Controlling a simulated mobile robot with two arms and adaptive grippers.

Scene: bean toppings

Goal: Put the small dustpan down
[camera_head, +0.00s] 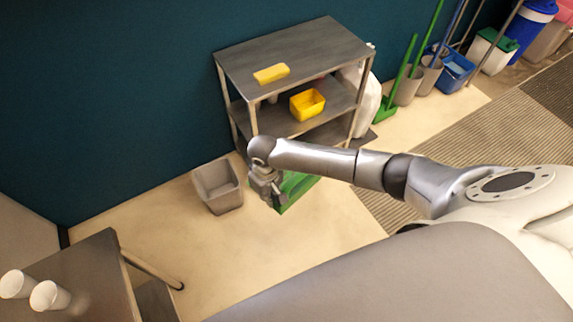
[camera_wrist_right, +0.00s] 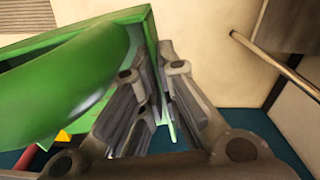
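The small green dustpan (camera_head: 296,192) shows in the head view beneath my right forearm, in front of the shelf. The arm hides part of it. My right gripper (camera_head: 267,192) is at the dustpan's left side. In the right wrist view the dustpan (camera_wrist_right: 62,85) fills the left side, close to the camera. There the fingers of the right gripper (camera_wrist_right: 160,88) are close together, with a thin green edge of the dustpan between them. I cannot tell how high the dustpan is above the floor. My left gripper is not in view.
A grey bin (camera_head: 217,187) stands left of the gripper. A metal shelf (camera_head: 300,48) behind holds a yellow block (camera_head: 271,74) and a yellow container (camera_head: 307,104). A table with white cups (camera_head: 49,296) is at lower left. The floor (camera_head: 150,235) between is clear.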

